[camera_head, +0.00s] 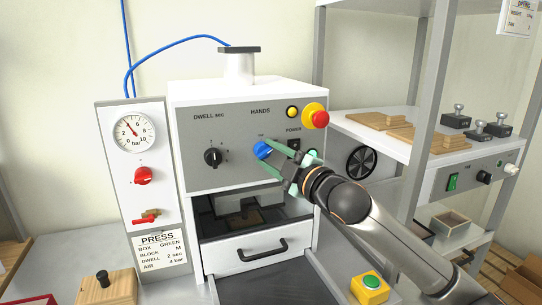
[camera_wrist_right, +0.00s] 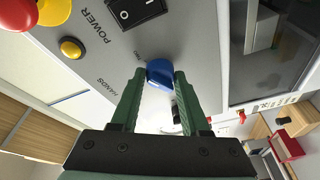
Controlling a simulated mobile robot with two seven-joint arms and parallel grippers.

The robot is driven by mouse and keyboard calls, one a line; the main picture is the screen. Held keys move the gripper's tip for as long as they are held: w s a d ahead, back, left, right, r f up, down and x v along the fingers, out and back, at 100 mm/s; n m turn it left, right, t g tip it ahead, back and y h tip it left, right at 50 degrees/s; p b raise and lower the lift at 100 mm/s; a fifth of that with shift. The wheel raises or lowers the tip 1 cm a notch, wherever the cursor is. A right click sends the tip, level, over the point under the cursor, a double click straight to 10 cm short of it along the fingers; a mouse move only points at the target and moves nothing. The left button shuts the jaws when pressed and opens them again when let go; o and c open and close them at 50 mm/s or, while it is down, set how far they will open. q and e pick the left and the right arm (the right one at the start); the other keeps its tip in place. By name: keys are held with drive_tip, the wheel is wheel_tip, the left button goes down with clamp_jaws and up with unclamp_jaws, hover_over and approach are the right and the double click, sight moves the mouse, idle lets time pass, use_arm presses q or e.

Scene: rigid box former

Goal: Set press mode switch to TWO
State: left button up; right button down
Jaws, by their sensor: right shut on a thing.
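The blue mode knob (camera_head: 262,149) is on the grey front panel of the press (camera_head: 235,178), under the HANDS label. A small word above it is too small to read surely. My right gripper (camera_head: 271,156) reaches it from the lower right. In the wrist view the blue knob (camera_wrist_right: 160,75) sits between the two green fingertips of the right gripper (camera_wrist_right: 160,86), which are shut on its sides. The fingers partly hide the knob and its pointer in the head view. My left gripper is in neither view.
A black dwell dial (camera_head: 213,157) is left of the knob. The POWER rocker (camera_head: 294,144), yellow button (camera_head: 292,112) and red emergency stop (camera_head: 315,116) are close to its right. An open drawer (camera_head: 256,255) is below. A shelf rack (camera_head: 420,130) stands right.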

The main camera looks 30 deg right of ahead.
drive_tip(key=shift+c, duration=2)
unclamp_jaws()
drive_tip(key=shift+a, duration=0.1)
drive_tip(key=shift+s+f, duration=0.15)
drive_tip(key=shift+s, duration=0.3)
drive_tip(key=s+b, duration=0.4)
drive_tip(key=s, duration=0.7)
drive_tip(key=shift+s+d+f, duration=0.25)
drive_tip(key=shift+d, duration=0.1)
